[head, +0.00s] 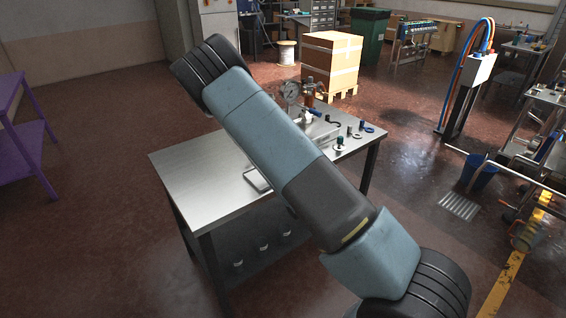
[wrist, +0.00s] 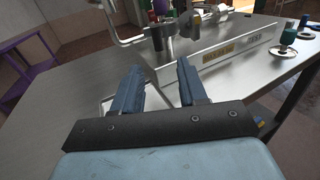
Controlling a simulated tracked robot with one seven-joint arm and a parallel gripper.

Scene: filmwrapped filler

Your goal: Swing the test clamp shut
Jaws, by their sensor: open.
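My gripper (wrist: 158,82) shows in the wrist view with its two blue fingers apart and nothing between them. It is above the steel table, on the near side of a metal test rig (wrist: 235,42) with a yellow label. A bent metal bar (wrist: 126,40) stands at the rig's left end beside a dark upright post; this looks like the clamp, but its top is cut off and I cannot tell how far open it is. In the head view my arm hides the gripper and most of the rig; a round gauge (head: 291,92) shows beyond the arm.
The steel table (head: 185,162) has bare room on its left. Small parts stand near its right edge, including a green-topped piece (head: 339,143) and a blue ring (head: 369,128). A carton (head: 331,62) stands behind, a purple rack (head: 25,140) at left.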

